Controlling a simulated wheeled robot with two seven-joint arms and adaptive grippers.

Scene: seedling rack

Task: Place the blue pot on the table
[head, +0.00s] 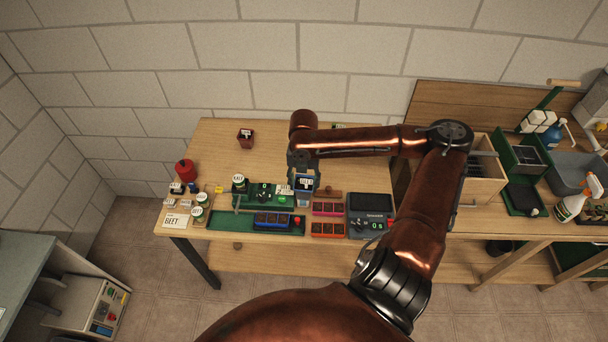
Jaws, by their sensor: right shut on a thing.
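The blue pot (306,184) shows in the head view near the middle of the table, with a white label on its near side. My right gripper (303,172) is shut on it, seen from above at the end of the copper arm. The fingers are small and partly hidden by the wrist. I cannot tell whether the pot's base touches anything below. The wooden table (275,146) has bare wood behind and to the left of the pot. My left gripper is out of view.
A dark red pot (245,137) stands at the back. A green mat (226,222), a blue tray (272,220), a red tray (328,229) and a grey scale (369,216) crowd the front. A red round object (184,170) and a BEET card (175,220) are left.

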